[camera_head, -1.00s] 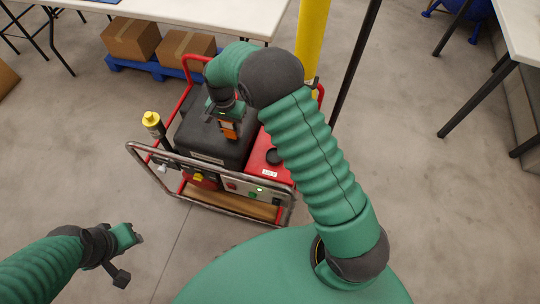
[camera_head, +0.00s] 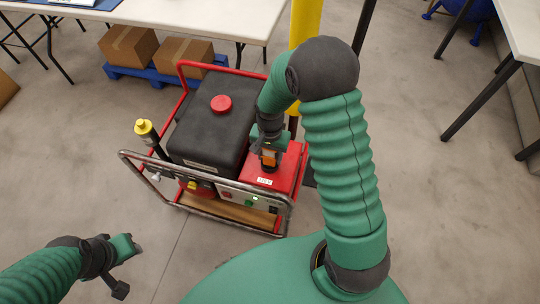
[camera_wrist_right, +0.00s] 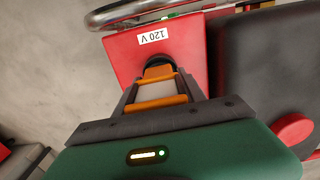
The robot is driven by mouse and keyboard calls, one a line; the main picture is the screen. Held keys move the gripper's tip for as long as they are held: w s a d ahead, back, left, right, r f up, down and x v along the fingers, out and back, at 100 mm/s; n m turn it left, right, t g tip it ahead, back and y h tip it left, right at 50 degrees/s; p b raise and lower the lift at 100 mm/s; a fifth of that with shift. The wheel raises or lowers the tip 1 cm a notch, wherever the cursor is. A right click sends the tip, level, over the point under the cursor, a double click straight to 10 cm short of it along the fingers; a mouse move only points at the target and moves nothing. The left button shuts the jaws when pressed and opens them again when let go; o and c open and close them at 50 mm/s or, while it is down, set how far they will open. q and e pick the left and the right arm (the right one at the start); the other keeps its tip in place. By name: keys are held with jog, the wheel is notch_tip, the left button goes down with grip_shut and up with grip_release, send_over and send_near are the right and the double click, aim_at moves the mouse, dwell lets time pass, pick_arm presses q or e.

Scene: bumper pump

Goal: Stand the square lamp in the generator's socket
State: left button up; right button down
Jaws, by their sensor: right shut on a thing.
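The generator (camera_head: 210,125) stands on the floor in a tube frame, with a black tank and a red box (camera_head: 285,176) marked 120 V. The square lamp (camera_head: 269,158), orange with a pale panel, is in my right gripper (camera_head: 268,148). It also shows in the right wrist view (camera_wrist_right: 158,90), between the shut jaws (camera_wrist_right: 160,98). The lamp is over the black round socket (camera_wrist_right: 158,62) on the red box; I cannot tell whether it is seated. My left gripper (camera_head: 127,248) hangs empty at lower left, its jaws too small to judge.
A yellow-topped lamp (camera_head: 146,130) stands on a black post at the generator's left. A red cap (camera_head: 221,104) sits on the tank. A yellow post (camera_head: 306,22) rises behind. Cartons (camera_head: 128,45) on a blue pallet and white tables stand farther back.

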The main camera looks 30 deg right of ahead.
jog(key=shift+d+r, duration=0.1)
jog(key=shift+d, duration=0.15)
jog(key=c, duration=1)
grip_release()
jog(key=shift+o, duration=1.3)
jog(key=shift+a, duration=0.2)
jog(key=shift+o, duration=0.3)
jog(key=shift+a, duration=0.15)
jog(key=shift+r, duration=0.1)
